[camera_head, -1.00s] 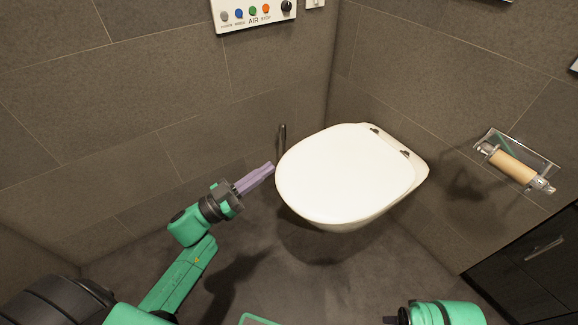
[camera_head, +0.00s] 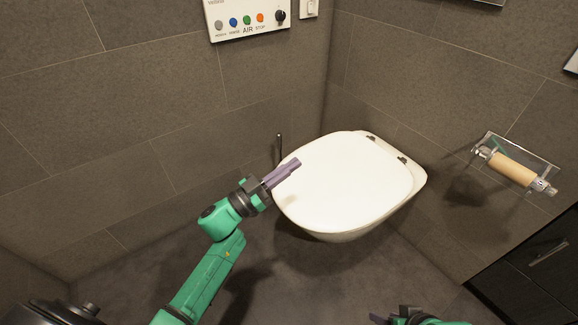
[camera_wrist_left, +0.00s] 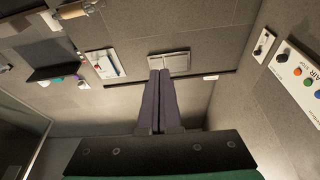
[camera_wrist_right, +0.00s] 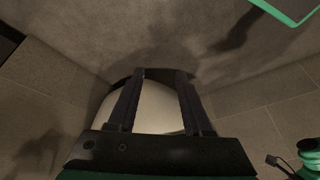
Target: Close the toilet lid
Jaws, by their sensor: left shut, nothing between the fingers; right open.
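The white toilet lid (camera_head: 350,180) lies flat over the toilet bowl (camera_head: 345,234) in the head view, with its dark hinges at the upper right. My left gripper (camera_head: 296,163) is shut and empty, its purple fingers overlapping the lid's left edge in the picture; I cannot tell if they touch it. The left wrist view shows its fingers (camera_wrist_left: 160,73) pressed together. My right gripper (camera_wrist_right: 160,75) is open and empty in the right wrist view, with the pale toilet (camera_wrist_right: 156,108) beyond its fingers. In the head view it shows only partly at the bottom edge.
A control panel (camera_head: 246,18) is on the back wall. A toilet roll holder (camera_head: 513,168) is on the right wall, above a dark cabinet (camera_head: 535,265). The floor in front of the toilet is clear.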

